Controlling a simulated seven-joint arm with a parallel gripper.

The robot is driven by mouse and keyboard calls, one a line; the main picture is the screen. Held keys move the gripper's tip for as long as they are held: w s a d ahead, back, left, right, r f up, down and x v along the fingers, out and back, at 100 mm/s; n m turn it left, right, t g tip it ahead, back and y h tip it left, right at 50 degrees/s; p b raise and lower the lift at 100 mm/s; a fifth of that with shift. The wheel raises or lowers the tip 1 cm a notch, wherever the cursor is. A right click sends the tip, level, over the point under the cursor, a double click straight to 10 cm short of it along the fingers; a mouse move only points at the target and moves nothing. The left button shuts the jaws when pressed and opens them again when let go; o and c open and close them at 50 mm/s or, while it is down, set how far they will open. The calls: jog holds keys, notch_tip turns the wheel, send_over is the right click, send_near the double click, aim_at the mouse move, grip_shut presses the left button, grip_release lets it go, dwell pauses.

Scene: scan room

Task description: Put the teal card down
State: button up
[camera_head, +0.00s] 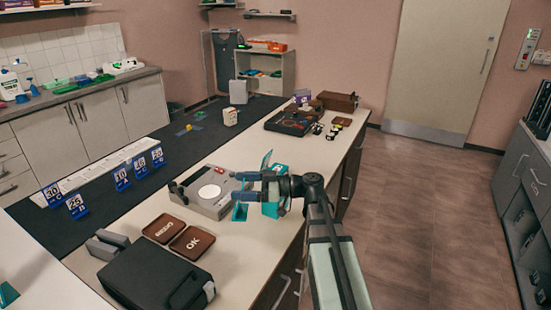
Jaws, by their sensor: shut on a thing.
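My gripper (238,186) is over the right part of the long counter, beside the grey device with a round white disc (210,192). Its two blue-grey fingers point left. A teal card (239,212) shows just below the fingertips, and the gripper is shut on it; the fingers hide part of it. More teal surfaces show behind and below the gripper (275,209). I cannot tell whether they belong to the card or to another thing. The picture does not show clearly whether the card touches the counter (250,240).
Blue number markers (122,179) stand on the dark mat. A black and red device (290,122) and brown box (338,101) are further back. The counter's right edge is close to the gripper.

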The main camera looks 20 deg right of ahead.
aim_at(247, 209)
jog(key=shift+w+d+m+t+h, duration=0.15)
jog(key=shift+w+m+t+h, duration=0.2)
jog(key=shift+t, duration=0.25)
jog(key=shift+w+f, duration=0.15)
jog(key=shift+f, duration=4.85)
jog(key=o, duration=1.1)
jog(key=shift+f, duration=0.1)
jog(key=shift+d, duration=0.2)
jog(key=v, duration=1.1)
jog(key=shift+s+d, duration=0.25)
jog(key=shift+d, duration=0.05)
